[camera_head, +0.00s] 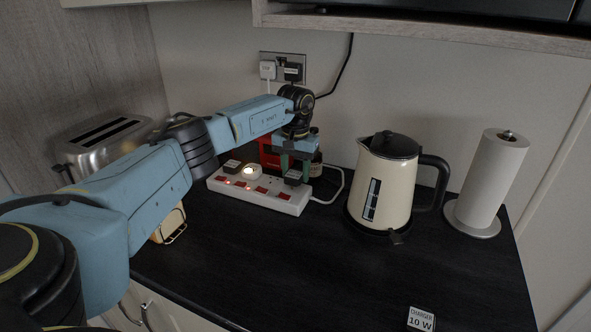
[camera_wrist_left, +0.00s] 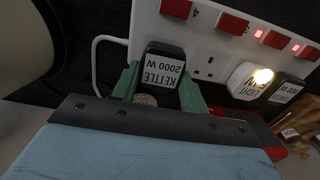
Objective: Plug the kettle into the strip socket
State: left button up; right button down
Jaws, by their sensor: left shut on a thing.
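The white strip socket (camera_head: 257,193) lies on the dark worktop; its red switches and sockets also show in the wrist view (camera_wrist_left: 218,47). My left gripper (camera_head: 295,165) is shut on the black kettle plug (camera_head: 293,178), labelled KETTLE 2000 W in the wrist view (camera_wrist_left: 163,68). The plug is at the strip's end socket, the right end in the head view; its pins are hidden, so I cannot tell how far in it is. The socket beside it is empty. A glowing white night light (camera_head: 249,173) and another black plug (camera_head: 231,166) occupy other sockets. The cream kettle (camera_head: 384,187) stands to the right.
A paper towel roll (camera_head: 492,182) stands right of the kettle. A metal toaster (camera_head: 103,150) is at the left. A red object (camera_head: 269,155) is behind the strip. A charger plug (camera_head: 421,319) lies at the front edge. A wall socket (camera_head: 283,67) holds two plugs.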

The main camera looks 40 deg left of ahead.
pick_arm(q)
jog(key=shift+f+b, duration=0.45)
jog(key=shift+f, duration=0.4)
jog(key=o, duration=1.1)
jog(key=shift+c, duration=0.2)
jog(key=shift+r, duration=0.1)
notch_tip(320, 180, up, 13)
jog(key=p, duration=0.1)
jog(key=shift+r, duration=0.15)
